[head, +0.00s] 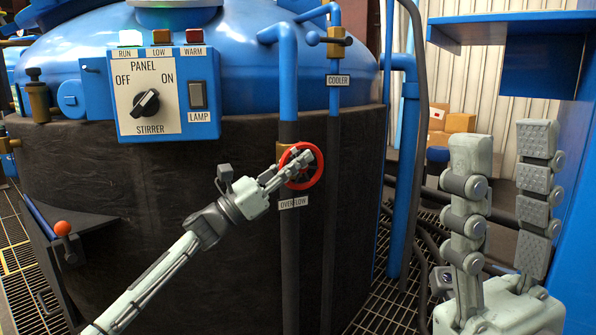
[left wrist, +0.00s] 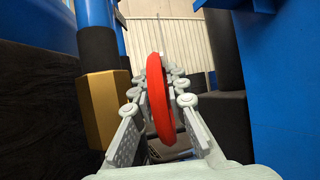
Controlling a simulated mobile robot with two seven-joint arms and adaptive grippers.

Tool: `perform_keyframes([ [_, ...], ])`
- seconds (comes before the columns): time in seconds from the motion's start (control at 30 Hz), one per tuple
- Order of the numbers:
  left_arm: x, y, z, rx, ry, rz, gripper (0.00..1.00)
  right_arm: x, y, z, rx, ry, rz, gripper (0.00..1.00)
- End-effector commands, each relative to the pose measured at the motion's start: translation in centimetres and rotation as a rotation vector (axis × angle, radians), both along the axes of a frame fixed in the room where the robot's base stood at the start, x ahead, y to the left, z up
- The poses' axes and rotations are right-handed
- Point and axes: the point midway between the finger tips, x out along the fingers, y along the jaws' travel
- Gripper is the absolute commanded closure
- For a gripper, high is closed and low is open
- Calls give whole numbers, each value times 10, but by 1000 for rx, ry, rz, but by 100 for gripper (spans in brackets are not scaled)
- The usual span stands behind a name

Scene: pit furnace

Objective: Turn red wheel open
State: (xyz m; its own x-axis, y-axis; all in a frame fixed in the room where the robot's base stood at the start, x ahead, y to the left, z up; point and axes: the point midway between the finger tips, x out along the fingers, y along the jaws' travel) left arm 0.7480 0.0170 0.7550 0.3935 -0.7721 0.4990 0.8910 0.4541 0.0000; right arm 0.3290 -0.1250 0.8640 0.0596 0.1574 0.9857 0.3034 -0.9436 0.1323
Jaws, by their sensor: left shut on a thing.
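The red wheel (head: 320,168) sits upright on the dark vertical overflow pipe, in front of a brass fitting. The label "OVERFLOW" (head: 293,203) is just below it. My left gripper (head: 300,160) is at the wheel, reaching in from the lower left. In the left wrist view the red rim (left wrist: 160,98) stands edge-on between the fingers, which are shut on it. The brass fitting (left wrist: 104,108) is to its left there. My right gripper (head: 503,145) is open and empty at the right, away from the wheel, with its fingers wide apart.
A panel (head: 150,95) with a stirrer knob and lamp switch is on the tank at upper left. A cooler valve (head: 335,42) is above the wheel. A blue pipe (head: 397,180) stands to its right. A lever with an orange ball (head: 62,229) is at lower left.

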Motion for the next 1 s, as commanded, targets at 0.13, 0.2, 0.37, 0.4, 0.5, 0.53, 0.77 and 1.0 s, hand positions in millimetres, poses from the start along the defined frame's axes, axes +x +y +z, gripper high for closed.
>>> perform_keyframes([
  [0.13,0,0,-2,-49,-20,0,100,0,1,0,-9,-13,-2,60],
  [0.2,0,1,-2,-64,-29,1,100,0,1,1,-12,-15,-2,60],
  [0.37,0,1,-1,-84,-40,0,100,0,2,1,-13,-15,-3,60],
  [0.4,0,1,-1,-85,-42,0,100,0,1,1,-13,-15,-3,60],
  [0.5,-1,1,-1,-88,-43,0,100,0,1,1,-13,-15,-3,60],
  [0.53,-1,1,-1,-88,-44,1,100,0,2,1,-13,-15,-3,60],
  [0.77,-1,1,-1,-88,-44,1,100,0,2,1,-14,-14,-3,60],
  [1.0,-1,1,-1,-86,-44,0,66,0,1,1,-14,-16,-3,60],
])
